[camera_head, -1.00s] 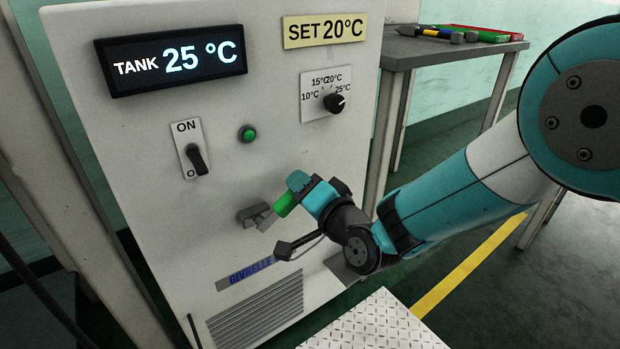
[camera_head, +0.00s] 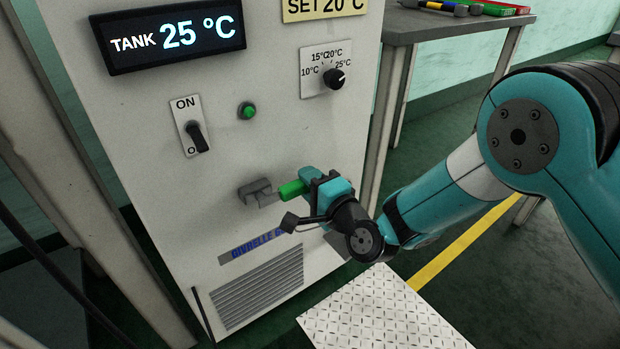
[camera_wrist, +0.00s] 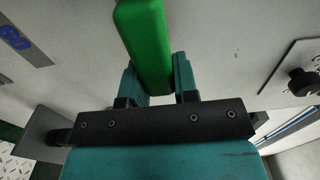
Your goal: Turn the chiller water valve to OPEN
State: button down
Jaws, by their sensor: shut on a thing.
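The chiller water valve (camera_head: 254,191) is a grey fitting on the front panel of the white chiller cabinet. Its green lever handle (camera_head: 291,189) points right and slightly up from the grey body. My gripper (camera_head: 306,183) is shut on the outer part of this handle. In the wrist view the green handle (camera_wrist: 146,42) lies between the two teal fingers of my gripper (camera_wrist: 158,78) and sticks out beyond them. No OPEN or shut marking is readable near the valve.
Above the valve are the ON/O switch (camera_head: 196,137), a green lamp (camera_head: 247,111), the temperature knob (camera_head: 334,79) and the tank display (camera_head: 170,38) reading 25 °C. A vent grille (camera_head: 258,287) is below. A treadplate surface (camera_head: 380,310) and a tool table (camera_head: 440,24) stand to the right.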

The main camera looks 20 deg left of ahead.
jog(key=shift+s+f, duration=0.2)
jog(key=shift+f, duration=0.05)
jog(key=c, duration=0.9)
grip_release()
jog(key=shift+r, duration=0.15)
jog(key=shift+w, duration=0.1)
jog(key=shift+b+v, duration=8.1)
jog(key=shift+v, duration=0.65)
